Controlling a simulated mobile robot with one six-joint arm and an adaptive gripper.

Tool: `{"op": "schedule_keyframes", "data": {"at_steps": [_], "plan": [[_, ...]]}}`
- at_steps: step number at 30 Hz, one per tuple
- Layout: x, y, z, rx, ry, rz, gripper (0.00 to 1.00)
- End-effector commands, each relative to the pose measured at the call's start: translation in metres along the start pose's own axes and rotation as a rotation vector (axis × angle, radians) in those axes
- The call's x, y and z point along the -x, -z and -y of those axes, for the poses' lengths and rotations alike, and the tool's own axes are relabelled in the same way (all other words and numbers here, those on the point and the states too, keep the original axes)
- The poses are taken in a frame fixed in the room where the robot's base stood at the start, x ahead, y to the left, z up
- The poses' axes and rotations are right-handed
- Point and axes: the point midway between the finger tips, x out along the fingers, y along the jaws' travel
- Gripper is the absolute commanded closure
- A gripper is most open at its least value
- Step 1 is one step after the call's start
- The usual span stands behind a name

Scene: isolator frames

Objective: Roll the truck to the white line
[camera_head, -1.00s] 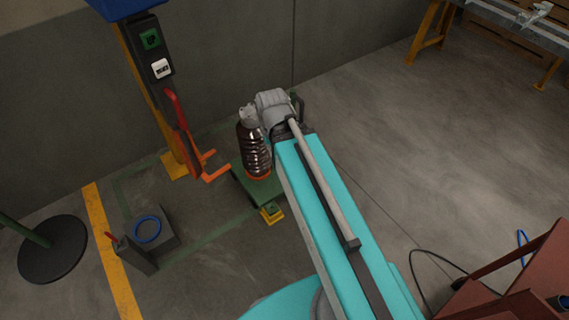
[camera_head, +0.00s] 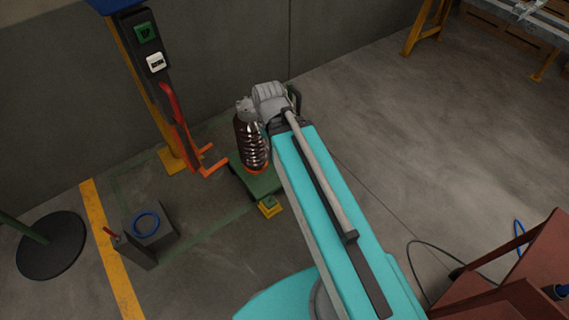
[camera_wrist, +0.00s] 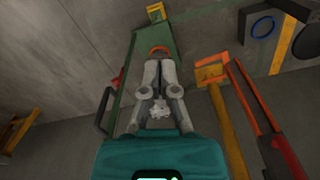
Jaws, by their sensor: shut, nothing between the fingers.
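A low green platform (camera_head: 262,186), which looks like the truck, stands on the floor near the wall. A dark ribbed, bottle-like thing (camera_head: 252,145) with an orange ring at its foot stands over it. A black handle (camera_head: 297,99) rises beside my wrist; the wrist view shows it left of my fingers (camera_wrist: 103,107). My gripper (camera_wrist: 159,66) is shut and empty, its grey fingers in front of the green platform. I cannot tell whether they touch anything. My arm hides the platform's right side in the head view. No white line shows in either view.
A yellow block (camera_head: 269,208) with a green top sits at the platform's near edge. A yellow post with orange-red prongs (camera_head: 207,163) stands left of it. A grey box (camera_head: 148,238) and yellow floor line (camera_head: 112,255) lie further left. The right floor is mostly open.

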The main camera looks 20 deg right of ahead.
Motion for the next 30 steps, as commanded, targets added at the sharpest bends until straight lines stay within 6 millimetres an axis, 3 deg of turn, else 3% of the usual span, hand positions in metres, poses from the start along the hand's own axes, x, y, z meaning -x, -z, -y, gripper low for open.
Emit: {"op": "schedule_keyframes", "data": {"at_steps": [1, 7, 12, 30], "plan": [[0.0, 0.0, 0.0, 0.0, 0.0, 0.0, 1.0], [-0.005, 0.002, -0.001, -0.019, 0.014, -0.004, 0.63], [-0.021, 0.009, -0.002, -0.099, 0.07, -0.019, 0.35], [-0.102, 0.07, -0.029, -0.764, 0.555, -0.067, 0.35]]}}
